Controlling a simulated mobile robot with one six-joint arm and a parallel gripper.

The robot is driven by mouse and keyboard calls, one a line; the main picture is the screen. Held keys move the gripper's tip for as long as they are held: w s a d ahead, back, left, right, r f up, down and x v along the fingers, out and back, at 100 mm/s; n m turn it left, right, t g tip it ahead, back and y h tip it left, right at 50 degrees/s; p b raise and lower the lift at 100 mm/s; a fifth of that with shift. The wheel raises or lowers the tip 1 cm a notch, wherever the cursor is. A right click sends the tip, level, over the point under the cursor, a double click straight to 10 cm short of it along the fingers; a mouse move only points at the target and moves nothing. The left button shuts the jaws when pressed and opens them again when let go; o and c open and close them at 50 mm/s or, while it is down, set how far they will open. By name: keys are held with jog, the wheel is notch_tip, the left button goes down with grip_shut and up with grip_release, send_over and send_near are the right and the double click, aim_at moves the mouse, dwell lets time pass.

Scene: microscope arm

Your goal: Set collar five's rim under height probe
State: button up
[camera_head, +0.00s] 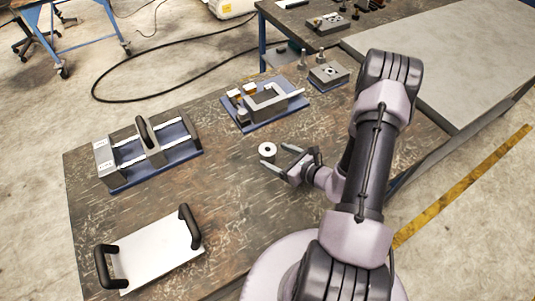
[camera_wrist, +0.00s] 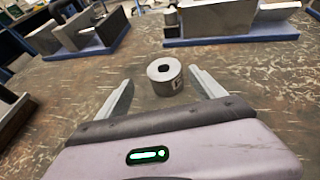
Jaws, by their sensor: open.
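A short grey metal collar (camera_head: 267,149) with a dark centre hole stands upright on the worn tabletop. In the wrist view the collar (camera_wrist: 163,88) has a small marking on its side, too small to read. My gripper (camera_head: 278,161) is open and low over the table. Its fingers point at the collar, which sits between and slightly beyond the fingertips in the wrist view, not gripped. A blue-based fixture (camera_head: 270,122) with a grey C-shaped frame and brass-coloured parts stands behind the collar. I cannot tell which part is the height probe.
A blue-based rail fixture (camera_head: 152,170) with a black handle stands at the left. A white plate (camera_head: 158,252) with two black handles lies at the front left. A small block fixture (camera_head: 329,75) is at the back right. Bare tabletop surrounds the collar.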

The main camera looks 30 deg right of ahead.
aim_at(269, 153)
jog(key=x, duration=0.3)
jog(key=shift+w+a+f, duration=0.15)
jog(key=shift+w, duration=0.2)
jog(key=x, duration=0.1)
jog(key=b+x, duration=0.1)
jog(key=x, duration=0.1)
jog(key=b+x, duration=0.1)
jog(key=shift+w+d+f, duration=0.2)
jog(key=shift+d+f, duration=0.05)
jog(key=shift+d, duration=0.05)
jog(key=shift+w, duration=0.4)
grip_shut()
